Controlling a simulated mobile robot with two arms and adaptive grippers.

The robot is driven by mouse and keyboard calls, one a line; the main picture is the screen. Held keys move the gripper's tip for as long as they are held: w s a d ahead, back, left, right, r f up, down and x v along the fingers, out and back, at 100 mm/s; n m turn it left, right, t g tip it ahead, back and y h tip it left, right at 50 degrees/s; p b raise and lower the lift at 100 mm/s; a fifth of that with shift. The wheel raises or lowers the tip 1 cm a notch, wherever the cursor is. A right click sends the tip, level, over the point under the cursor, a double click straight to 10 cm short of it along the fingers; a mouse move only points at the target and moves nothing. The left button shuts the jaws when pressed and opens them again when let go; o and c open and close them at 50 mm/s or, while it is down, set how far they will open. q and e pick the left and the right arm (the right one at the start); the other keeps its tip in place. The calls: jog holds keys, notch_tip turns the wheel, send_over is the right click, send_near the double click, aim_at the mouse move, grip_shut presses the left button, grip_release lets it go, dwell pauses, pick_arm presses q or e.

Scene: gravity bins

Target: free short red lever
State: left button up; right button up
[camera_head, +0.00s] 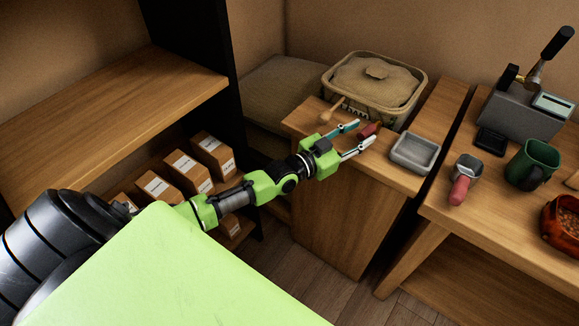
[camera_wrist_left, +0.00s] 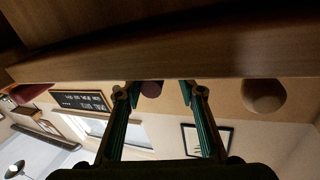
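A small dark red piece (camera_head: 370,130), which looks like the short red lever, lies on the wooden cabinet top near its back edge. My left gripper (camera_head: 365,132) is open, with its two fingers spread on either side of the red piece. In the left wrist view a dark reddish round end (camera_wrist_left: 151,89) shows between the fingertips of the left gripper (camera_wrist_left: 155,91), with visible space to each finger. I cannot tell whether any contact is made. My right gripper is not in view.
A wooden cabinet (camera_head: 345,215) carries a wooden spoon-like tool (camera_head: 331,112) and a grey tray (camera_head: 414,153). The right counter holds a red-handled scoop (camera_head: 460,188), a green mug (camera_head: 532,165) and a grey machine (camera_head: 520,115).

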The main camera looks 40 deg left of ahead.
pick_arm(q)
jog(key=v, duration=1.3)
jog(key=s+a+f+n+g+y, duration=0.1)
jog(key=s+a+f+g+y, duration=0.1)
jog(key=f, duration=1)
jog(key=s+a+f+n+g+y, duration=0.1)
jog(key=s+a+f+g+y, duration=0.1)
jog(key=f, duration=1)
jog(key=shift+s+a+f+g, duration=0.4)
jog(key=shift+s+a, duration=0.2)
jog(key=shift+a, duration=0.35)
